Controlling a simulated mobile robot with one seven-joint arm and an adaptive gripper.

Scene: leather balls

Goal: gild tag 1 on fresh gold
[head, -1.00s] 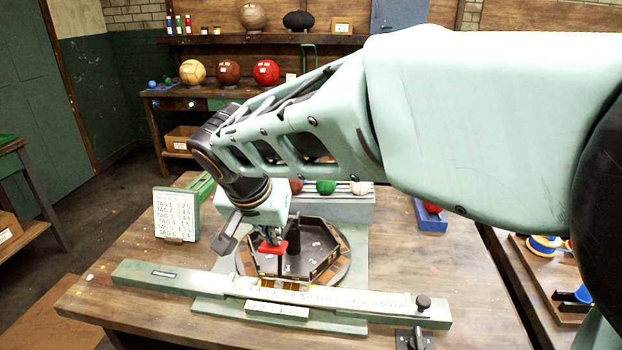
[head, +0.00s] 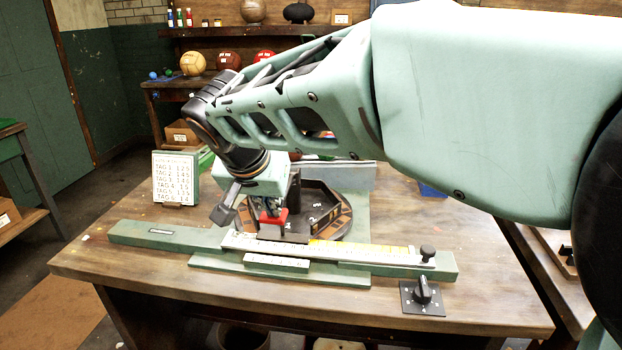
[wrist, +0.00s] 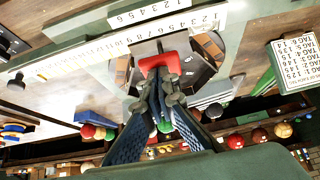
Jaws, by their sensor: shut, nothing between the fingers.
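A white card (head: 175,177) with a printed tag list, TAG 1 reading about 125, stands on the left of the bench. A long numbered scale (head: 300,247) lies across the green bar, with a gold-yellow strip (head: 350,248) along its back edge. Behind it is a round brown station with a dark angular wall (head: 335,203). My gripper (head: 268,208) is shut and empty, pointing down at a red block (head: 273,219) above a dark plate. In the wrist view, my fingertips (wrist: 160,82) meet at the red block (wrist: 172,60); whether they touch it I cannot tell.
A black slider knob (head: 428,252) sits at the scale's right end. A black rotary dial (head: 422,292) is on the front right of the bench. Several balls (head: 193,64) sit on the back shelf. The bench top at left front is clear.

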